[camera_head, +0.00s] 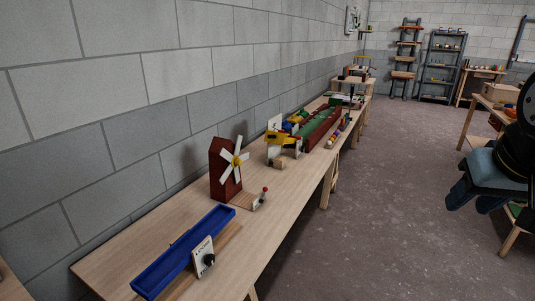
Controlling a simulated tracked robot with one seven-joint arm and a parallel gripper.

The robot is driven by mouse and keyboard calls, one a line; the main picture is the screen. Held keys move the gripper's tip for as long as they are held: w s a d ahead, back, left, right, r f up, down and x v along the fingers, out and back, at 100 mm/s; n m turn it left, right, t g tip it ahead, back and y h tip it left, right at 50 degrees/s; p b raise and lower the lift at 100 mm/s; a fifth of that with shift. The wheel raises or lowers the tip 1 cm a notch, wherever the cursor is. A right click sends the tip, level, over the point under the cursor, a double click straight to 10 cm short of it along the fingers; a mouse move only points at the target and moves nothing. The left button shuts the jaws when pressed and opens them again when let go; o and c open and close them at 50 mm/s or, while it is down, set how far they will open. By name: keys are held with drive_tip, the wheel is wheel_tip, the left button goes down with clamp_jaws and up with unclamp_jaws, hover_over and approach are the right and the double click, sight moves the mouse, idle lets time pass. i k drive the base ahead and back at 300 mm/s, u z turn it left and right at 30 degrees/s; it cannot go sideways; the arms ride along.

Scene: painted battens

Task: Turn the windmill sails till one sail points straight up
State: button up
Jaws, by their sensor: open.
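The windmill (218,182) is a dark red tower standing on the wooden bench near the wall, left of the picture's middle. Its white sails (227,173) spread from a yellow hub (236,160) on the front face. One upper sail leans slightly right of vertical and another points to the upper left; the exact angles are hard to tell at this size. My gripper (471,206) is at the right edge, with blue fingers apart and empty. It is over the floor side, far from the windmill and touching nothing.
A blue trough (184,251) and a white panel with a black knob (204,257) lie nearer on the bench. A yellow toy (283,138) and a green-red trough (318,128) stand beyond. The floor (400,180) is clear.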

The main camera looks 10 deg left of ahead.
sight(236, 160)
drive_tip(key=u, duration=0.2)
drive_tip(key=i, duration=1.05)
drive_tip(key=u, duration=0.55)
